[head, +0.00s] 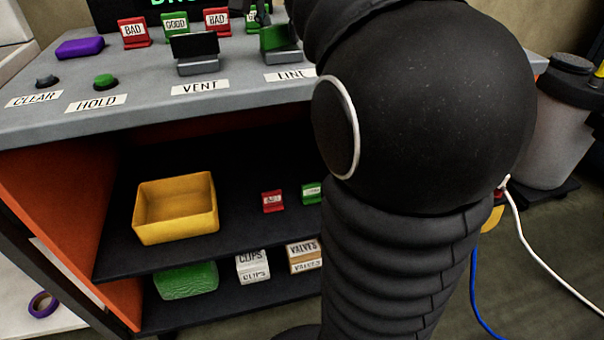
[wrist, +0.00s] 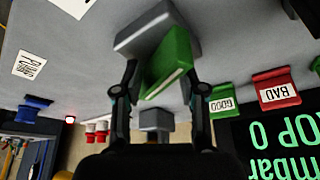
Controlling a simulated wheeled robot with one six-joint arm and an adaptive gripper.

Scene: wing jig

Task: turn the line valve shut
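The line valve's green handle (head: 277,38) stands on a grey base behind the LINE label (head: 290,75) on the grey bench top. In the wrist view the green handle (wrist: 170,67) sits slanted between the two fingers of my gripper (wrist: 160,82), in front of its grey base (wrist: 158,28). The fingers are apart, one on each side of the handle. The right finger is very close to it, and whether it touches I cannot tell. In the head view my dark arm hides most of the gripper and the right side of the bench.
The vent valve (head: 195,50), with a dark handle, is left of the line valve. Red BAD (head: 134,32) and green GOOD (head: 175,22) tags stand behind. A purple block (head: 80,48) and two buttons are at left. A yellow bin (head: 177,207) is on the shelf below.

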